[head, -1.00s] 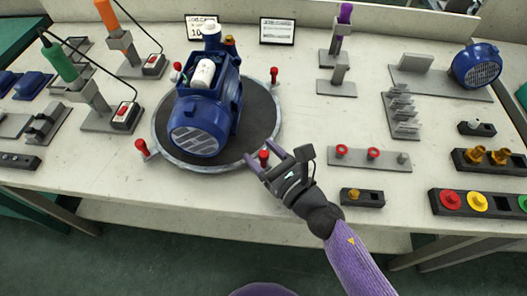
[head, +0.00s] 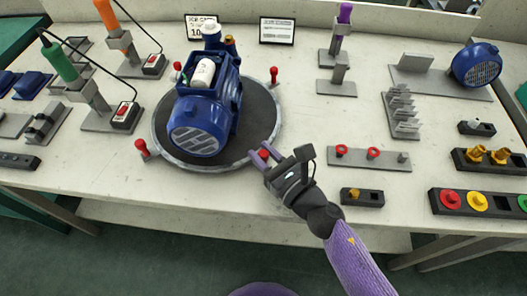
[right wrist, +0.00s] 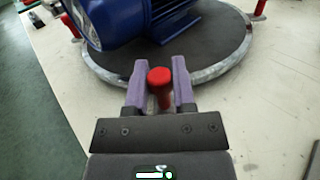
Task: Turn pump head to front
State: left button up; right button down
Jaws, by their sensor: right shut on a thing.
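The blue pump (head: 206,105) sits on a round turntable (head: 262,112) with a dark top and a grey rim. Its grilled round end faces the front of the bench, slightly left. Red-topped handle pegs stand around the turntable rim. My right gripper (head: 264,154) is at the front right of the rim, its purple fingers shut on one red peg (right wrist: 160,78). In the right wrist view the peg stands upright between the two fingers (right wrist: 159,85), with the turntable rim (right wrist: 207,73) just beyond. My left gripper is not in view.
Other red pegs stand at the rim's left front (head: 142,147) and right back (head: 273,74). A grey strip with red knobs (head: 370,158) lies right of my gripper. A small block with a brass fitting (head: 362,197) is near the front edge. Tool stands occupy the left.

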jog(key=shift+w+d, duration=0.1)
dwell(0.7)
jog(key=w+d+b, duration=0.1)
jog(key=w+d, duration=0.1)
jog(key=w, duration=0.1)
jog(key=shift+d+f, duration=0.15)
jog(key=shift+d, duration=0.2)
jog(key=shift+w+d, duration=0.25)
jog(key=shift+c, duration=2.3)
grip_release()
jog(key=v, duration=0.9)
jog(key=shift+s+b, duration=0.1)
jog(key=shift+b, duration=0.25)
jog(key=shift+s+d, duration=0.25)
jog(key=shift+d, duration=0.05)
